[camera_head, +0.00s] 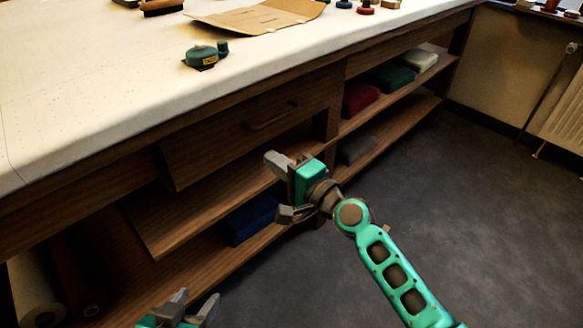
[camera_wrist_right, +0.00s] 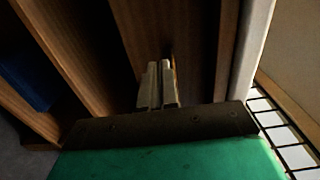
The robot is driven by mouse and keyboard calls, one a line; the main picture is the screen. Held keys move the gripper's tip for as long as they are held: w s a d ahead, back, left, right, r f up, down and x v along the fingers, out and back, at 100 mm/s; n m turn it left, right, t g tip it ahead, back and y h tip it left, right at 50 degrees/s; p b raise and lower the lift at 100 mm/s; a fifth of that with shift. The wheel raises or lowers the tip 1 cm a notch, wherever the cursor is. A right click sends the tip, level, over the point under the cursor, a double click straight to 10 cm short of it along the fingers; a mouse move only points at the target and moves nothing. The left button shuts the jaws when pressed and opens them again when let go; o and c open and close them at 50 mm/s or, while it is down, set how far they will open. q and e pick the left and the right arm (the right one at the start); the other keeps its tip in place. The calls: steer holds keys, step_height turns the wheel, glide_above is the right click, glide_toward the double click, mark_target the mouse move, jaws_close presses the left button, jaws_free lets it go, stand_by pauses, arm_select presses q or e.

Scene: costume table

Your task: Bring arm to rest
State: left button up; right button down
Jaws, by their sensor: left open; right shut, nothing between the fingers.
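My right arm reaches in from the lower right in the head view, and my right gripper (camera_head: 292,186) is in front of the table's wooden drawer and shelves. In the right wrist view its two fingers (camera_wrist_right: 158,86) lie side by side, shut, with nothing between them. They point toward the brown wood of the table front; whether they touch it I cannot tell. My left gripper (camera_head: 188,304) shows only its tip part at the bottom edge of the head view. Its fingers are apart and empty. The rest of my left arm is out of view.
The large table (camera_head: 110,95) has a pale top, a drawer (camera_head: 250,125) and open shelves with folded cloths, including a blue one (camera_head: 251,220). A green round object (camera_head: 200,57) and brown paper (camera_head: 262,16) lie on top. The dark floor (camera_head: 480,215) at right is clear.

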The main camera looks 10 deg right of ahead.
steer(key=s+d+f+n+g+h, duration=0.1)
steer(key=s+d+f+n+h, duration=0.3)
steer(key=s, duration=0.3)
steer(key=s+d+f+n+g+h, duration=0.1)
steer(key=s+d+f+n, duration=0.35)
steer(key=s, duration=0.25)
steer(key=s+d+f+n+g+h, duration=0.1)
steer(key=s+d+f+n+h, duration=0.2)
steer(key=s+f+n, duration=0.3)
arm_select(q)
steer(key=s+a+r+y+p, duration=0.1)
steer(key=a+r+p, duration=0.2)
steer(key=r+p, duration=0.9)
steer(key=p, duration=0.5)
steer(key=shift+s+a, duration=0.3)
steer(key=shift+s, duration=0.1)
arm_select(e)
steer(key=s+d+r, duration=0.1)
steer(key=d+r, duration=0.1)
steer(key=r, duration=0.4)
steer(key=s+d+r+m+h, duration=0.1)
steer(key=r, duration=0.5)
steer(key=shift+s+d+r, duration=0.3)
steer(key=shift+s+d, duration=0.05)
steer(key=shift+d, duration=0.05)
steer(key=shift+m, duration=0.25)
